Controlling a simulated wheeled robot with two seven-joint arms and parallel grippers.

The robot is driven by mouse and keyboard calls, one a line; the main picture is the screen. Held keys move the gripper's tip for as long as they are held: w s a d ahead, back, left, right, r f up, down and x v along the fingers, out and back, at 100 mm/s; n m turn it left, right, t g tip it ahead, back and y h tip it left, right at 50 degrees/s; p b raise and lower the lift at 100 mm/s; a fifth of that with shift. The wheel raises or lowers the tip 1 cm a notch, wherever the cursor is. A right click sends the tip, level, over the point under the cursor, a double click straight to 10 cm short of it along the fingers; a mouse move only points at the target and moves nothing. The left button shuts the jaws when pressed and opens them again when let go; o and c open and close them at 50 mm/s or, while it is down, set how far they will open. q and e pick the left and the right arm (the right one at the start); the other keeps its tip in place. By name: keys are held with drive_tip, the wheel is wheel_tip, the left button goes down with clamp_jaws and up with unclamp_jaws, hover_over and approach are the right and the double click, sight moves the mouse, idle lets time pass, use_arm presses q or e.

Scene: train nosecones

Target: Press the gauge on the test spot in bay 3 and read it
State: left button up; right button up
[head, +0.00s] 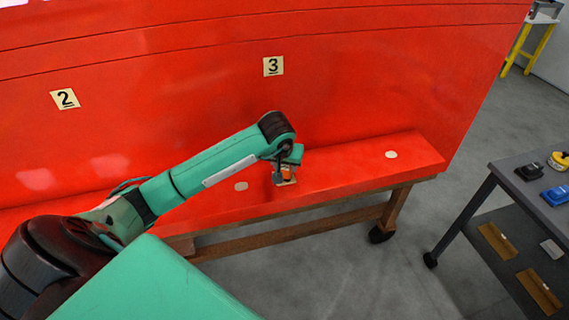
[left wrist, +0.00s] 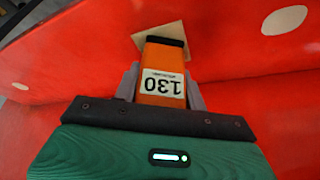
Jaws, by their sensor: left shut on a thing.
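The gauge (left wrist: 163,75) is a small orange block with a dark end and a white display reading 130, upside down in the left wrist view. My left gripper (head: 286,174) is shut on it, with a grey finger on each side. In the head view the gripper is low at the red nosecone (head: 350,100), over its ledge below the number 3 tag (head: 273,66). A pale square patch (left wrist: 178,30) shows right behind the gauge's dark end. I cannot tell whether the gauge touches it. My right gripper is not in view.
Pale round spots lie on the ledge left (head: 241,186) and right (head: 391,154) of the gripper. A number 2 tag (head: 65,98) is further left. A wooden wheeled stand (head: 290,231) carries the nosecone. A grey cart (head: 515,185) at right holds black, blue and yellow items.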

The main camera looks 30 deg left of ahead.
use_arm(q)
wheel_tip(320, 180, up, 2)
drive_tip(key=shift+w+a+r+p, duration=0.1)
drive_tip(key=shift+r+p, duration=0.15)
drive_tip(key=shift+p, duration=0.2)
drive_tip(key=shift+r+p, duration=0.8)
drive_tip(key=shift+r, duration=1.45)
